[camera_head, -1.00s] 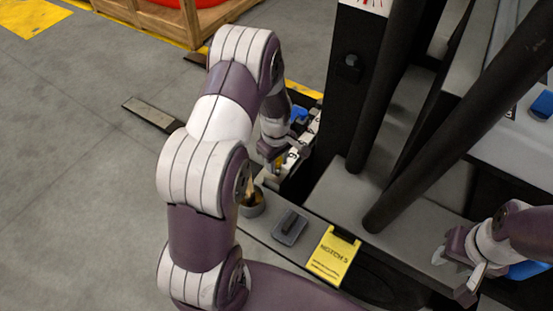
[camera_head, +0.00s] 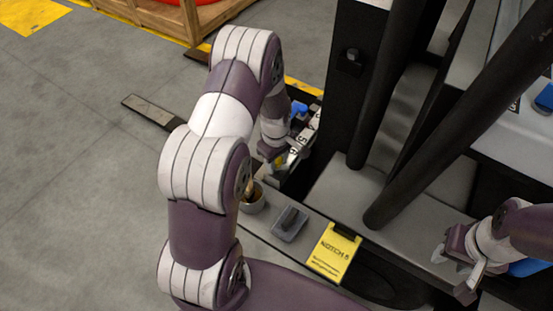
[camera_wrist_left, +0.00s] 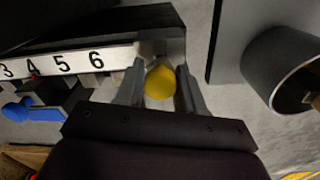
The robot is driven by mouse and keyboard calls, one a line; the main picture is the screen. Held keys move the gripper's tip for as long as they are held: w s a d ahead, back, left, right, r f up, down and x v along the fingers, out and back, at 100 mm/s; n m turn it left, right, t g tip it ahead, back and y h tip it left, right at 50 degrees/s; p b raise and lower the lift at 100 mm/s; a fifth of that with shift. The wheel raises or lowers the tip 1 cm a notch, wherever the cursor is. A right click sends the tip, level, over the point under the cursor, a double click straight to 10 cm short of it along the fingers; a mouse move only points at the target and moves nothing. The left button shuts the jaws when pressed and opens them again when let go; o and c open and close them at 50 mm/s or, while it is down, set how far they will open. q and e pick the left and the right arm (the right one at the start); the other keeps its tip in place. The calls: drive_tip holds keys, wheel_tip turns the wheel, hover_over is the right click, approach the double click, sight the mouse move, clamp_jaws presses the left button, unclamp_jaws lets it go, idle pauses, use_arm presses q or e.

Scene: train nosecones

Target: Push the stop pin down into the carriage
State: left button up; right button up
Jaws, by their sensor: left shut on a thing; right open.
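My left gripper (camera_wrist_left: 161,80) is shut on the yellow stop pin (camera_wrist_left: 160,84), whose rounded end shows between the fingers. In the head view the left gripper (camera_head: 277,153) is low beside the numbered strip, and the arm partly hides it. The white numbered strip (camera_wrist_left: 75,63) shows 3 to 6; the pin is just past the 6. A dark block with a blue handle (camera_wrist_left: 38,111) sits along the strip and seems to be the carriage. How deep the pin sits cannot be seen. My right gripper (camera_head: 452,268) is open and empty at the right.
A round grey cup (camera_head: 252,202) holding a wooden-looking thing stands near the left forearm; it also shows in the left wrist view (camera_wrist_left: 280,68). A grey block (camera_head: 289,224) and a yellow "NOTCH" card (camera_head: 334,252) lie on the ledge. Black posts (camera_head: 425,130) stand between the arms.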

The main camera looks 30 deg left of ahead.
use_arm(q)
drive_tip(key=shift+f+b, duration=0.35)
drive_tip(key=shift+f, duration=0.35)
drive_tip(key=o, duration=1.1)
drive_tip(key=shift+r, duration=0.15)
wheel_tip(320, 180, up, 12)
drive_tip(key=p, duration=0.3)
drive_tip(key=shift+s+r+p, duration=0.1)
drive_tip(key=shift+r+p, duration=0.1)
drive_tip(key=shift+p, duration=0.1)
